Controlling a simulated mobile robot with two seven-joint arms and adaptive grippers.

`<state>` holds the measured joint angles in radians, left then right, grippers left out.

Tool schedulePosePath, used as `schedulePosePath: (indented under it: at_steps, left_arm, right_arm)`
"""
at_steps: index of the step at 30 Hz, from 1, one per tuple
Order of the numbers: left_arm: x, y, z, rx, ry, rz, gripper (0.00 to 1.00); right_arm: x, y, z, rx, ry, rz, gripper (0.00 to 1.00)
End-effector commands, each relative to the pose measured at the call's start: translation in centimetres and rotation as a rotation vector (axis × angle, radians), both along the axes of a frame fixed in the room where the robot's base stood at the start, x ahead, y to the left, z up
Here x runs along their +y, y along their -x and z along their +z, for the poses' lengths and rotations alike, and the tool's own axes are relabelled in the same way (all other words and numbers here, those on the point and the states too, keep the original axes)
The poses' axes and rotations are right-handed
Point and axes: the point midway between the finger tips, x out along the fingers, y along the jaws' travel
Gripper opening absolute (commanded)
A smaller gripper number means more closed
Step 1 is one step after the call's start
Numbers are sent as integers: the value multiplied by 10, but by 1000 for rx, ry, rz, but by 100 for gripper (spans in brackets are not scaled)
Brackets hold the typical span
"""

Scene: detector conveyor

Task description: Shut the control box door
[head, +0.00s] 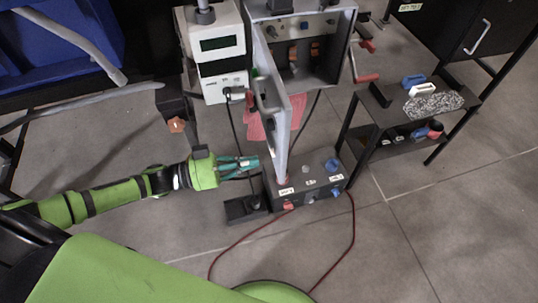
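The control box (328,62) is a grey open-fronted box at the top centre, with switches and orange parts inside. Its door (279,125) stands wide open, hinged on the box's left side and reaching toward me, seen nearly edge-on. A dark handle (262,99) is on the door's left face. My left gripper (257,166) has teal fingers spread with a small gap between them. It is empty and left of the door's near end, apparently apart from it. My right gripper is not in view.
A dark panel box (310,187) with knobs and red cables sits below the door's near end. A white metering unit (217,45) stands left of the control box. A black shelf cart (386,118) stands to the right. Floor at the lower right is clear.

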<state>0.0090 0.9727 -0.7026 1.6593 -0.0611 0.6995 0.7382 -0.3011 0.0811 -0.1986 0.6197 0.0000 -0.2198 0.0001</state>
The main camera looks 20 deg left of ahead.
Motion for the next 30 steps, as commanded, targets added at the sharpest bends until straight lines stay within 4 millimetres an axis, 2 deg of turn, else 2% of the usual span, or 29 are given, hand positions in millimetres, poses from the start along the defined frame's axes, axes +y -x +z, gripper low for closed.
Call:
schedulePosePath:
  at_steps: [3,9,25,30]
  left_arm:
    - [-20,-12,3,-2,2,0,0]
    - [-39,-24,0,1,-1,1,0]
    - [-44,-27,0,1,-1,5,0]
    - [-54,-31,0,2,2,38,0]
  right_arm:
    - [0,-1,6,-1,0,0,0]
    - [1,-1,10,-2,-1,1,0]
    - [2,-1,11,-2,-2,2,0]
    - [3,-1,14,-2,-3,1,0]
